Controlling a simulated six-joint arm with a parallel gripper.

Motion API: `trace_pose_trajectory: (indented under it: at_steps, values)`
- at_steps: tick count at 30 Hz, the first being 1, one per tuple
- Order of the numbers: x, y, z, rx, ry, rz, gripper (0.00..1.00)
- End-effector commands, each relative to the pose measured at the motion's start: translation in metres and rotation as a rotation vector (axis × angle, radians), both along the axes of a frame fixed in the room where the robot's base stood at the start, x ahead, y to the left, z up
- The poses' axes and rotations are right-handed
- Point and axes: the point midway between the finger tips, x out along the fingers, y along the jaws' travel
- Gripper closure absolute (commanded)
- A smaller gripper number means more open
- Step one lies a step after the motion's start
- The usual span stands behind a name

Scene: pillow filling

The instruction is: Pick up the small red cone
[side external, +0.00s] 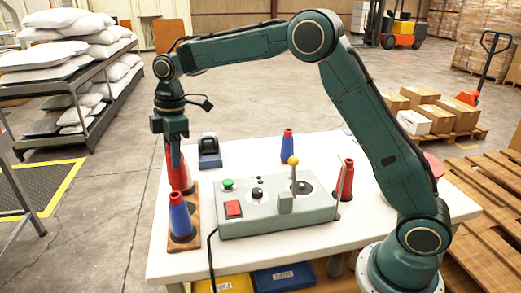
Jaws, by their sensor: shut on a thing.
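A red cone (180,178) is at the left end of the white table, over or on a wooden board (194,197). My gripper (172,160) points straight down and is shut on the upper part of this cone. The fingers partly hide its top, and I cannot tell whether its base touches the board.
A blue cone (180,214) stands on the board just in front of the held cone. Another blue cone (287,146) stands at the back. A grey control box (270,214) with a yellow-knobbed lever fills the middle. A dark device (209,152) sits behind the board. The table's (250,151) back left is partly clear.

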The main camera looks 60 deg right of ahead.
Motion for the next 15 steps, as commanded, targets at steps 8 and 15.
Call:
trace_pose_trajectory:
  at_steps: [8, 15]
  values:
    - [0.0, 0.0, 0.02, 0.0, -0.001, 0.001, 0.88]
    - [0.0, 0.0, 0.021, 0.0, 0.0, 0.0, 0.88]
